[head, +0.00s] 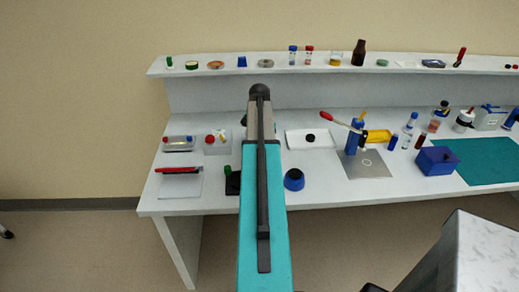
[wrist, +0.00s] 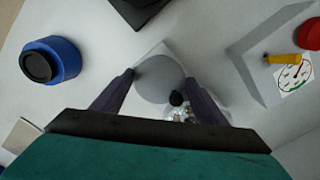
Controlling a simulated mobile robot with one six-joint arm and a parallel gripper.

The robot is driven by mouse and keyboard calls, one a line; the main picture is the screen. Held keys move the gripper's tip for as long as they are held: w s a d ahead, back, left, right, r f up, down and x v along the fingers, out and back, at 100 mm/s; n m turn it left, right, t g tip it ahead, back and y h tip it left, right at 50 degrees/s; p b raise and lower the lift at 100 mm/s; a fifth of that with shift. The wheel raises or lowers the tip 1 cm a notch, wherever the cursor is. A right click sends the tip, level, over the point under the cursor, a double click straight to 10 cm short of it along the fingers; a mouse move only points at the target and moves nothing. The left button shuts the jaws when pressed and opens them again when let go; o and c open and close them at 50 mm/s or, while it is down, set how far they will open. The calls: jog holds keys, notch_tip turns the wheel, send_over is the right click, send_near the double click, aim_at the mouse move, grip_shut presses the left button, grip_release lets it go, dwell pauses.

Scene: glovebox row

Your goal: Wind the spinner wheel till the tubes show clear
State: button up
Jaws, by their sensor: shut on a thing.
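In the wrist view, a round grey wheel (wrist: 158,80) with a small black knob (wrist: 177,98) at its edge lies between the fingers of my gripper (wrist: 160,78). The fingers are shut on the wheel from its two sides. Small shiny clear pieces (wrist: 180,114) show just below the knob; I cannot tell whether they are the tubes or what state their contents are in. The lower part of the spinner is hidden by my wrist. In the head view, my arm covers the wheel and the gripper.
A blue pot with a black top (head: 293,180) stands right of my arm; the wrist view shows it left (wrist: 50,62). A black stand (head: 232,184) is left of my arm. The bench front (head: 330,199) is fairly clear.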

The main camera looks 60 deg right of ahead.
jog(key=shift+d, duration=0.15)
jog(key=o, duration=1.1)
jog(key=shift+c, duration=0.2)
jog(key=shift+r, duration=0.2)
notch_tip(320, 180, up, 14)
jog(key=b, duration=0.3)
jog(key=shift+f, duration=0.25)
